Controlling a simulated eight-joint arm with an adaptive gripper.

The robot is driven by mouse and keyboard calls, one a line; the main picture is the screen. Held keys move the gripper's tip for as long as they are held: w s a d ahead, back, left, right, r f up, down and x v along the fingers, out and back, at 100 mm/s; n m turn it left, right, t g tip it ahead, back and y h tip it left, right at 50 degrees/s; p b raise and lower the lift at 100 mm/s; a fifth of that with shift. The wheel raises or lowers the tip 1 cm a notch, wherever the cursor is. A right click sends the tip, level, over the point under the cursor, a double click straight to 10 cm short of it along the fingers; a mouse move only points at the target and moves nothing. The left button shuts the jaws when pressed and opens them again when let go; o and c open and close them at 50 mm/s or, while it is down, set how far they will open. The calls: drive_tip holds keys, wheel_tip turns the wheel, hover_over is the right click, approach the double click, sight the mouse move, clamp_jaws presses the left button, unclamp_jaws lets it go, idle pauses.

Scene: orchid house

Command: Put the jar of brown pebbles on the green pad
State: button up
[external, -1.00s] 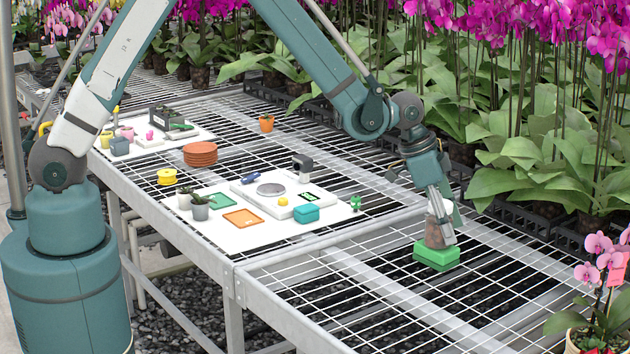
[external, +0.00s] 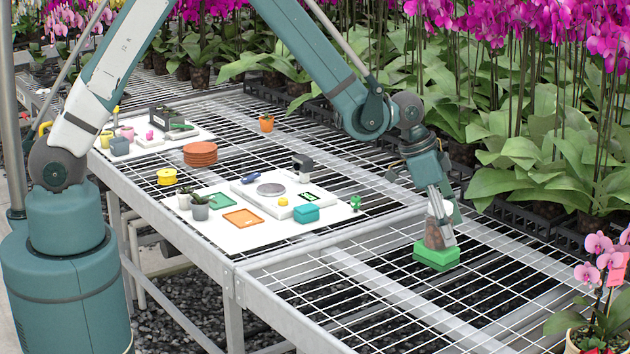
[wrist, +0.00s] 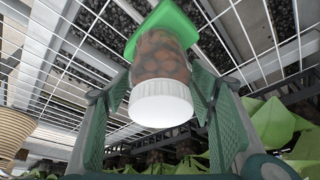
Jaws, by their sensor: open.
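The jar of brown pebbles (external: 436,236) stands on the green pad (external: 437,258), a thick block on the wire bench. In the wrist view the jar (wrist: 163,62) has clear walls and a white lid (wrist: 161,103) facing the camera, with its base on the green pad (wrist: 167,17). My gripper (external: 441,234) is down around the jar, one finger on each side. In the wrist view my gripper (wrist: 162,88) is open, with a gap beside the lid on each side. The jar's far side is hidden.
A white board (external: 240,238) to the left holds a scale (external: 272,200), a teal box (external: 306,213) and small pots. Orchids in pots line the back. A pink orchid (external: 598,262) stands at the right front. The wire bench around the pad is clear.

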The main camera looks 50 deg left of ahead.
sight(430, 204)
drive_tip(key=shift+p+v, duration=0.75)
drive_tip(key=shift+v, duration=5.25)
drive_tip(key=shift+s+a+r, duration=0.1)
drive_tip(key=shift+a+r, duration=0.2)
drive_tip(key=shift+r, duration=0.05)
drive_tip(key=s+a+r+n+t+y, duration=0.1)
drive_tip(key=s+a+r+n, duration=0.1)
drive_tip(key=s+a+r, duration=0.6)
drive_tip(key=s+a+r+n+t, duration=0.1)
drive_tip(key=s+a+r+n, duration=0.1)
drive_tip(key=s+a+r, duration=0.7)
drive_tip(key=s+a+n+t+y, duration=0.1)
drive_tip(key=s+a+n, duration=0.4)
drive_tip(key=s+a, duration=1)
drive_tip(key=shift+s+a+r+t+y, duration=0.25)
drive_tip(key=shift+s+t+y, duration=0.2)
drive_tip(key=shift+s, duration=1.1)
